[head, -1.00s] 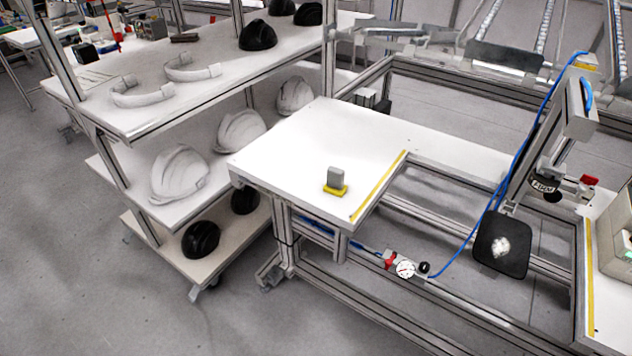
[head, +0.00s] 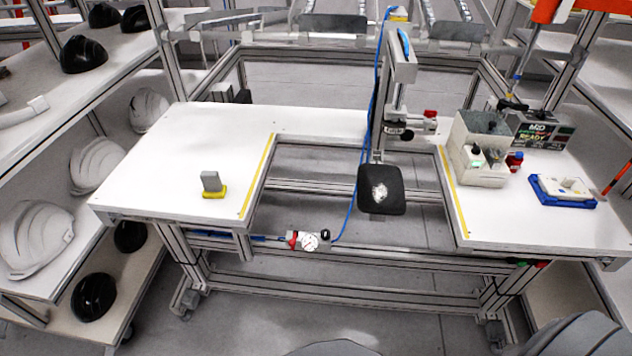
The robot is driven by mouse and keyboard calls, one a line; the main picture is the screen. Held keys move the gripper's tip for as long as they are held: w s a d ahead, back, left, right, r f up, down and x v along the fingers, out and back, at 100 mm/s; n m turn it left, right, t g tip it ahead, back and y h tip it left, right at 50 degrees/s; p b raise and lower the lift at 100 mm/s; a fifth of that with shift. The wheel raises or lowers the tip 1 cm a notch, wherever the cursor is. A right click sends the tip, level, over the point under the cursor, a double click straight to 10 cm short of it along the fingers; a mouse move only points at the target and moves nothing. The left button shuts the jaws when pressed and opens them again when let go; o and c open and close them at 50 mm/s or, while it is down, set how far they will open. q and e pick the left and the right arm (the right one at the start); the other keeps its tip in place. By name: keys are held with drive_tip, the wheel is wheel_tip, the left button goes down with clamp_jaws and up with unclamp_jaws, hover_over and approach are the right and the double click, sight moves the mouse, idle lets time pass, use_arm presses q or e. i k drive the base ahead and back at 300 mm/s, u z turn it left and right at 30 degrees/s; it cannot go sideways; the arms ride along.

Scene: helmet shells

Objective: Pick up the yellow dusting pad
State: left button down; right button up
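The yellow dusting pad (head: 214,193) lies on the left part of the white workbench (head: 150,188), near its front edge. A grey block-like handle (head: 211,180) stands upright on top of it. Neither of my grippers shows in the head view. Nothing touches the pad.
A yellow strip (head: 258,175) runs along the bench's inner edge, right of the pad. A black pad on a press column (head: 382,190) stands in the bench gap. Helmet shelves (head: 60,225) stand left.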

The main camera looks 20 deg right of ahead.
sight(211, 180)
drive_tip(key=z, duration=0.2)
drive_tip(key=k, duration=0.35)
drive_tip(key=u, duration=1.1)
drive_tip(key=i, duration=0.85)
drive_tip(key=z, duration=0.05)
